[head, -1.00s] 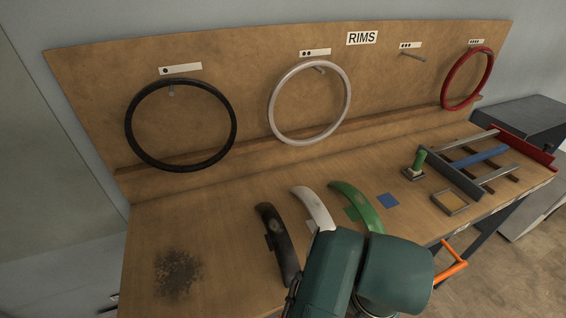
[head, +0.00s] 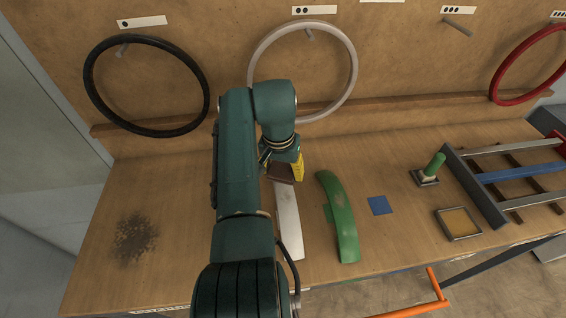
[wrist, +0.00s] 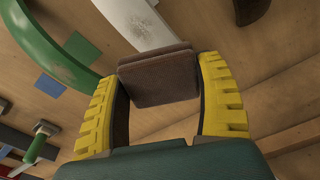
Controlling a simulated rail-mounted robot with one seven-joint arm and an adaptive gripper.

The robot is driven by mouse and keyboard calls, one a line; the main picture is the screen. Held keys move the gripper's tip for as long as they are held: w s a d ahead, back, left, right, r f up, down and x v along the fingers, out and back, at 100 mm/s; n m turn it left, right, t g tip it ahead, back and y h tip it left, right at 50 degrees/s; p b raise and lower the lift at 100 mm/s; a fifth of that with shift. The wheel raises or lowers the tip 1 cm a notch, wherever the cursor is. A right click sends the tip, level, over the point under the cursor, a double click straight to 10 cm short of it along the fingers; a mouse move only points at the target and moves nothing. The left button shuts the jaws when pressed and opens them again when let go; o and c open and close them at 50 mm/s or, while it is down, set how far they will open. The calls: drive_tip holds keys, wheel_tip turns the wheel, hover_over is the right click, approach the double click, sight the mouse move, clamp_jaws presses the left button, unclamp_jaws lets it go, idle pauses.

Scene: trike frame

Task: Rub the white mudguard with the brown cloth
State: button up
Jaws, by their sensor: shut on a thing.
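The white mudguard (head: 288,225) lies on the bench, running from below my gripper toward the front edge. In the wrist view, the white mudguard (wrist: 137,20) has a grey smudge on its face. My gripper (head: 288,170) is over its far end, with yellow fingers shut on the brown cloth (wrist: 158,80), which looks like a folded pad. The cloth (head: 279,174) also shows in the head view. It overlaps the mudguard's end in the picture; whether it touches cannot be told.
The green mudguard (head: 340,215) lies close to the right. A dark mudguard (wrist: 250,8) shows in the wrist view; my arm hides it in the head view. A blue square (head: 380,205), a green-handled tool (head: 432,168), a framed pad (head: 458,223) and a frame lie further right. Rims hang behind.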

sight(284, 187)
drive_tip(key=shift+w+d+r+m, duration=0.1)
drive_tip(key=shift+w+r+m, duration=0.05)
drive_tip(key=shift+r, duration=0.3)
drive_tip(key=shift+w+d+r+m, duration=0.1)
drive_tip(key=shift+r+m, duration=0.05)
drive_tip(key=shift+r, duration=0.3)
drive_tip(key=shift+f, duration=0.8)
wheel_tip(284, 187, down, 3)
drive_tip(key=b, duration=0.3)
drive_tip(key=shift+f+b, duration=0.2)
drive_tip(key=shift+b, duration=0.1)
drive_tip(key=f+b, duration=0.1)
drive_tip(key=b, duration=0.1)
drive_tip(key=shift+b, duration=0.3)
drive_tip(key=shift+f+b, duration=0.7)
drive_tip(key=shift+f, duration=0.35)
drive_tip(key=shift+r+p, duration=0.2)
drive_tip(key=shift+p, duration=0.4)
drive_tip(key=shift+f, duration=0.15)
